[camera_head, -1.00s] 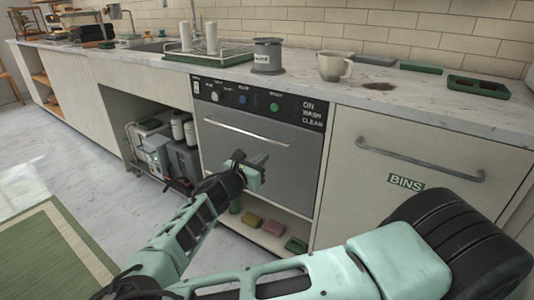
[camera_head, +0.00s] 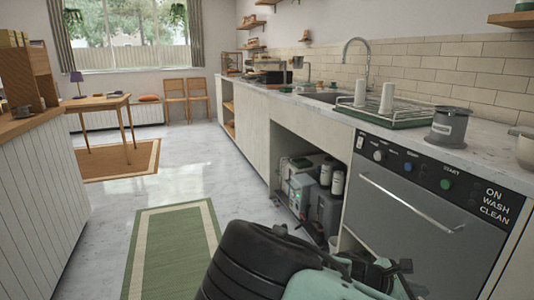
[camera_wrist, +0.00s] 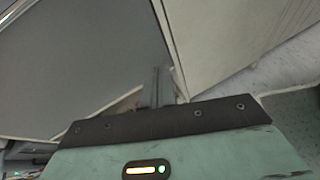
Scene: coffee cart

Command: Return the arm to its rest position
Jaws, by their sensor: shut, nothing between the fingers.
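My arm (camera_head: 262,262) shows at the bottom centre of the head view, mint green and black, folded close in front of the camera. My gripper (camera_wrist: 157,86) shows in the wrist view with its two thin dark fingers together and nothing between them. In the head view its fingers cannot be made out clearly among the dark parts at the bottom. In the wrist view a grey panel fills the left, and a cream panel (camera_wrist: 225,45) lies to the right, beyond the fingers.
The dishwasher (camera_head: 425,215) stands close at the right, under the counter (camera_head: 400,135). A grey canister (camera_head: 449,126) and a dish rack (camera_head: 395,117) stand on the counter. A green rug (camera_head: 172,245) lies on open floor at the left. A wooden counter (camera_head: 40,190) borders the far left.

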